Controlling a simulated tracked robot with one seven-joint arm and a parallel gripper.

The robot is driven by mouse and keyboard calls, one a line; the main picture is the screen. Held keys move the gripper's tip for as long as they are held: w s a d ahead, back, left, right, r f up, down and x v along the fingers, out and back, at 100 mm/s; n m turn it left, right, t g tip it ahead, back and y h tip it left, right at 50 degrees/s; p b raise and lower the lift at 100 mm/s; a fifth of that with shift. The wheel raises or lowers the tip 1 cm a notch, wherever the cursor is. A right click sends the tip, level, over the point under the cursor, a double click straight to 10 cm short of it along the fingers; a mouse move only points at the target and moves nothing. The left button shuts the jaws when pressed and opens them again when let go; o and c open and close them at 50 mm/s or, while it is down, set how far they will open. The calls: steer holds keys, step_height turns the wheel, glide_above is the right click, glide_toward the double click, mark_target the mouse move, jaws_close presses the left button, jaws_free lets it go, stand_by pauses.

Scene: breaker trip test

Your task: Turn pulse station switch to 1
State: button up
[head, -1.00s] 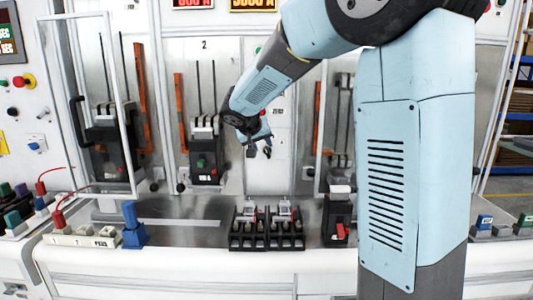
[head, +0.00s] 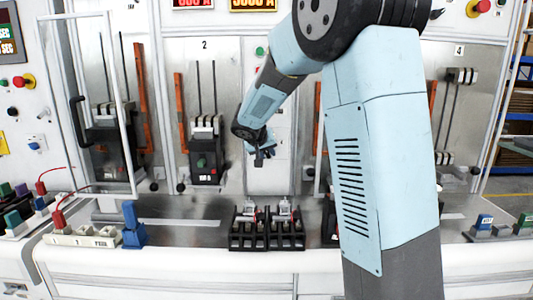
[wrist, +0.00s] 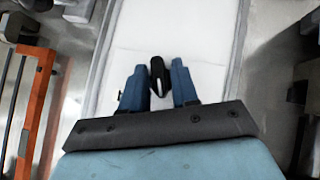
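A black rotary switch knob (wrist: 157,76) with a white pointer line shows on the white panel (wrist: 178,32) in the wrist view. My gripper (wrist: 158,65) has its two blue fingers apart, one on each side of the knob, with a visible gap to each. Whether the fingertips reach the knob's depth I cannot tell. In the head view my gripper (head: 262,155) is in front of the narrow white panel (head: 270,185) right of bay 2. The knob cannot be made out there, and no position labels are readable.
Black breakers stand in the bays, one in bay 2 (head: 206,160). A glass door (head: 98,100) stands at left. Black terminal blocks (head: 266,230) and a blue clamp (head: 133,225) are on the bench below. An orange bar (wrist: 32,105) lies left of my gripper in the wrist view.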

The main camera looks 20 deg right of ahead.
jaws_close()
steer(key=shift+a+f+n+h, duration=0.15)
steer(key=shift+n+h, duration=0.75)
steer(key=shift+h, duration=0.6)
steer(key=shift+a+f+n+h, duration=0.1)
steer(key=shift+n+h, duration=0.8)
steer(key=shift+h, duration=0.6)
steer(key=shift+o, duration=1.3)
jaws_free()
steer(key=v, duration=1.3)
steer(key=shift+a, duration=0.4)
